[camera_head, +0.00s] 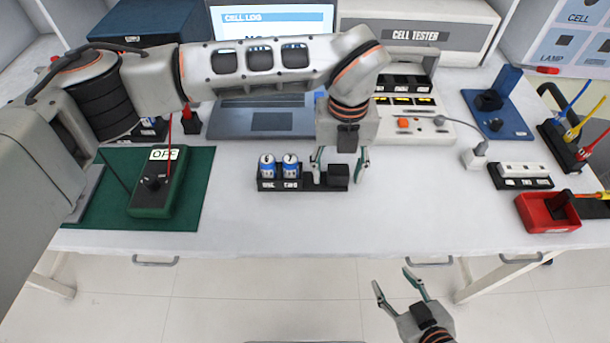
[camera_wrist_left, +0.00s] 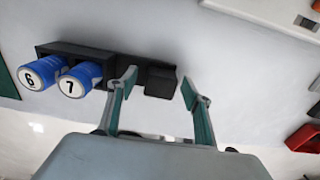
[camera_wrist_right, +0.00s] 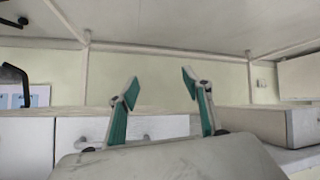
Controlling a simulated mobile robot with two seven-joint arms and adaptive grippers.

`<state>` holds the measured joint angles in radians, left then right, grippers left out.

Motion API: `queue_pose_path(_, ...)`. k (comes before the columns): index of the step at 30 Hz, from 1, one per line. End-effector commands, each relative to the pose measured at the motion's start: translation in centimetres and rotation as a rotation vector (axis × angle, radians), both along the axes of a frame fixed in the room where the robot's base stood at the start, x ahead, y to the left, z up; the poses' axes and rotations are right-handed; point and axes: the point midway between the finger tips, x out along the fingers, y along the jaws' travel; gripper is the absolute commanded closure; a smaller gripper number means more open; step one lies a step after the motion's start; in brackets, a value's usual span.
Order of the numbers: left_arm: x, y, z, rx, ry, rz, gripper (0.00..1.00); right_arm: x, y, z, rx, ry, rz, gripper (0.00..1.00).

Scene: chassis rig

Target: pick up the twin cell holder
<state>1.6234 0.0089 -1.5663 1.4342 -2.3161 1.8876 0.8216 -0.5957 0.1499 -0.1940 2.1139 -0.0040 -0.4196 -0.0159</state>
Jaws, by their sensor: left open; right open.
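The twin cell holder (camera_head: 268,184) is a low black block near the table's front edge. Two blue cells numbered 6 (camera_head: 267,166) and 7 (camera_head: 291,166) stand in its left part, and a raised black block (camera_head: 338,175) is at its right end. In the left wrist view the holder (camera_wrist_left: 100,55) lies partly between and left of the fingers. My left gripper (camera_head: 339,172) is open, with its fingers on either side of the raised block; contact cannot be told. My right gripper (camera_head: 403,292) is open and empty, in front of the table.
A green mat (camera_head: 195,210) with a meter (camera_head: 158,184) lies at left. A laptop (camera_head: 262,118) and the cell tester (camera_head: 415,45) stand behind. A red tray (camera_head: 545,216) and a black block with leads (camera_head: 562,147) are at right.

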Motion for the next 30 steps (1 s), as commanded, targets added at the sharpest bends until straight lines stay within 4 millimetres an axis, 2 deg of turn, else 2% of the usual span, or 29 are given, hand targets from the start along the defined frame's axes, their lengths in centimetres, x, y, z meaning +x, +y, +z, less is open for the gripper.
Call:
queue_pose_path(5,0.1,0.0,0.1,-0.001,-0.003,0.0,0.5,0.6,0.0,0.5,-0.001,-0.014,0.003,0.51)
queue_pose_path(6,0.1,0.0,0.1,-0.001,-0.003,0.0,0.53,0.6,0.0,0.6,-0.001,-0.014,0.003,0.51)
queue_pose_path(9,0.1,0.0,0.1,-0.001,-0.003,0.0,0.79,0.5,0.0,0.5,-0.001,-0.013,0.003,0.51)
queue_pose_path(11,0.1,0.0,0.1,-0.001,-0.003,0.0,0.92,0.4,0.0,0.5,0.0,-0.01,0.003,0.51)
queue_pose_path(13,0.1,0.0,0.1,-0.001,-0.003,0.0,0.92,0.3,0.0,0.3,-0.001,-0.008,0.003,0.51)
queue_pose_path(14,0.1,0.0,0.1,-0.001,-0.003,0.0,0.96,0.2,0.0,0.3,-0.001,-0.006,0.003,0.51)
queue_pose_path(23,0.1,0.0,0.4,-0.001,-0.004,0.0,0.96,-0.5,0.1,-0.3,0.002,0.011,-0.002,0.51)
queue_pose_path(26,0.1,0.0,1.2,-0.001,-0.005,0.0,0.96,-0.4,0.2,-0.1,0.005,0.009,-0.004,0.51)
queue_pose_path(30,0.2,0.0,3.1,-0.001,-0.009,0.0,0.96,-0.2,0.2,0.4,0.005,0.003,-0.007,0.51)
